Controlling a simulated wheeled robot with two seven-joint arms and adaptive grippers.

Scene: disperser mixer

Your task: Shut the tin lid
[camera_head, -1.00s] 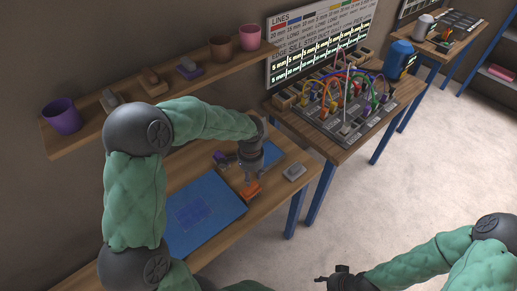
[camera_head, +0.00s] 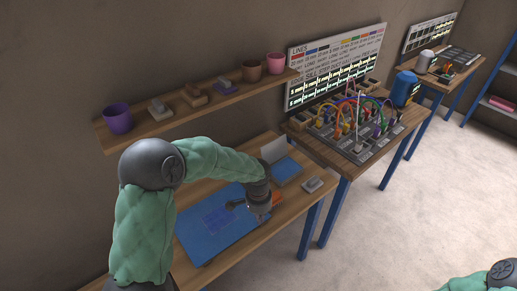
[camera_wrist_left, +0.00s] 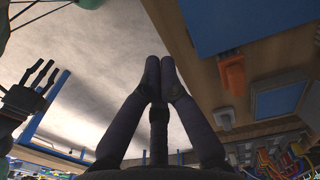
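The tin (camera_head: 286,172) stands at the back right of the near table, blue inside. Its pale lid (camera_head: 273,150) stands up at its back edge, open. The tin also shows at the right of the left wrist view (camera_wrist_left: 278,101). My left gripper (camera_head: 234,205) is over the blue mat, in front of the tin and apart from it. In the left wrist view its fingertips (camera_wrist_left: 160,62) meet with nothing seen between them. My right gripper (camera_wrist_left: 30,95) seems to show at the left edge of the wrist view; its finger state is unclear.
A blue mat (camera_head: 205,235) covers the table's front. An orange piece (camera_head: 278,199) lies close to my left wrist; a grey block (camera_head: 313,184) lies to its right. A cable board (camera_head: 360,145) fills the neighbouring table. A shelf (camera_head: 170,122) hangs above.

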